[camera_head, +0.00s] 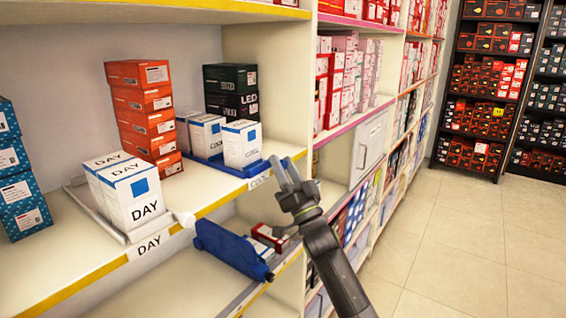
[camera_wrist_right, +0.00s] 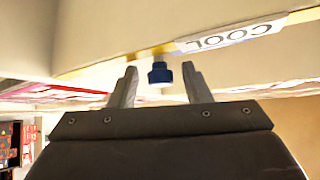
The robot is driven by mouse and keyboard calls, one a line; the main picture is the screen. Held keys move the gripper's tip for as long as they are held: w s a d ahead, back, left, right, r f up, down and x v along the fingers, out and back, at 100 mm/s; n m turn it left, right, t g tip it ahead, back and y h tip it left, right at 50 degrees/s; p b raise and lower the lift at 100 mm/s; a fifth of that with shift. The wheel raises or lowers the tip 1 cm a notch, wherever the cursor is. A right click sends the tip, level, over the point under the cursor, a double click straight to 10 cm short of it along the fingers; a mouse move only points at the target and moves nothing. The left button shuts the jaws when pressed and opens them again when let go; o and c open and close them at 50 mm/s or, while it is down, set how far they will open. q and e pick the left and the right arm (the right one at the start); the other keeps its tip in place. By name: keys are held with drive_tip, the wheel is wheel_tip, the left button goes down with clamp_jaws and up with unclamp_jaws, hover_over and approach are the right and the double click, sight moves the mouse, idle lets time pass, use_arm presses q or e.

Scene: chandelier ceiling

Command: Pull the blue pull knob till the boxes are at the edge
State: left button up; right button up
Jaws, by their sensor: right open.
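The blue pull knob (camera_wrist_right: 160,73) shows in the right wrist view, between the two open fingers of my right gripper (camera_wrist_right: 161,78). The fingers stand on either side of it, and I cannot tell whether they touch it. In the head view my right gripper (camera_head: 284,165) is at the shelf's front edge, beside the COOL label (camera_head: 259,180). Behind that label, white boxes with blue squares (camera_head: 242,145) stand upright on a blue tray (camera_head: 204,163), with the front box near the shelf edge. My left gripper is not in view.
White DAY boxes (camera_head: 134,203) stand on a pale tray to the left, with orange boxes (camera_head: 155,122) and dark LED boxes (camera_head: 231,105) behind. A blue part (camera_head: 226,248) sticks out from the lower shelf. The floor (camera_head: 465,240) at the right is clear.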

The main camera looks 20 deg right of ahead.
drive_tip(key=shift+w+r, duration=0.25)
drive_tip(key=shift+c, duration=0.3)
clamp_jaws()
drive_tip(key=shift+s+d+r+p, duration=0.1)
drive_tip(key=shift+s+d+p, duration=0.25)
drive_tip(key=shift+p, duration=0.3)
drive_tip(key=s+d+p, duration=0.3)
drive_tip(key=s+d, duration=0.1)
drive_tip(key=s, duration=0.2)
drive_tip(key=shift+d, duration=0.15)
drive_tip(key=shift+o, duration=0.3)
unclamp_jaws()
